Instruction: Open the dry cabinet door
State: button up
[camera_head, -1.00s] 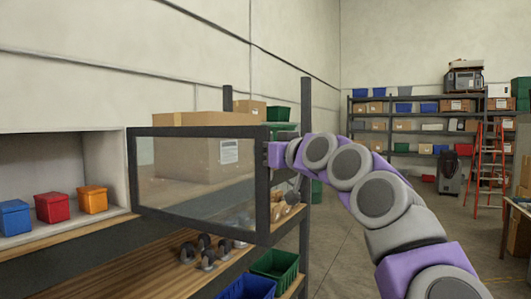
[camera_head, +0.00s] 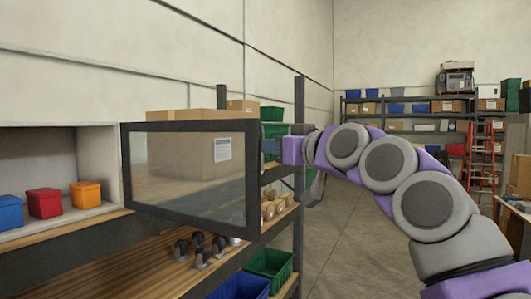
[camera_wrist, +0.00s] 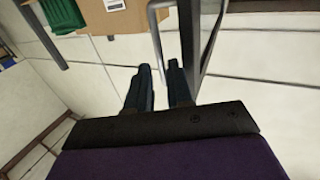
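The dry cabinet (camera_head: 92,165) is a pale box at the left of the head view, its front uncovered in the part I see. Its door, a clear pane in a dark frame (camera_head: 252,180), stands swung out from the cabinet's right side. My gripper (camera_head: 268,148) is at the door's right edge. In the wrist view, the dark door frame (camera_wrist: 188,30) and a thin grey handle (camera_wrist: 155,30) show ahead. My gripper's dark fingers (camera_wrist: 160,80) are apart, with the handle's lower end between or just beyond them; contact is unclear.
Blue, red and orange bins (camera_head: 45,203) sit in the cabinet. A wooden shelf (camera_head: 120,255) with dark casters runs below the door. Cardboard boxes show behind the pane. Open floor (camera_head: 350,240) lies to the right, with a red ladder (camera_head: 485,165) at the back.

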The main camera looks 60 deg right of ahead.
jog(key=shift+w+a+b+v, duration=0.45)
jog(key=shift+a+b+v, duration=0.35)
jog(key=shift+v, duration=5.05)
jog(key=w+a+f+n+g+y+b, duration=0.25)
jog(key=w+a+f+n+y, duration=0.2)
jog(key=w+a+f, duration=0.75)
jog(key=w+a+f+n+g+y+b, duration=0.15)
jog(key=w+a+f, duration=0.25)
jog(key=a+f, duration=0.4)
jog(key=w+a+f+n+g+y+b, duration=0.1)
jog(key=w+a+f+g+y+b, duration=0.1)
jog(key=w+a+f, duration=0.4)
jog(key=s+a+f+g+b, duration=0.1)
jog(key=s+a+f+g, duration=0.15)
jog(key=f, duration=0.55)
jog(key=s+a+f+g+b, duration=0.1)
jog(key=s+a+f+g, duration=0.15)
jog(key=f, duration=0.45)
jog(key=s+a+f+g+b, duration=0.1)
jog(key=a+f, duration=0.2)
jog(key=f, duration=0.5)
jog(key=s+a+f+m+g+b, duration=0.1)
jog(key=s+f+g, duration=0.4)
jog(key=s+f, duration=0.7)
notch_tip(320, 180, down, 4)
jog(key=shift+a+r+m+g+b, duration=0.1)
jog(key=shift+a+m+g+b, duration=0.3)
jog(key=shift+a+b, duration=0.5)
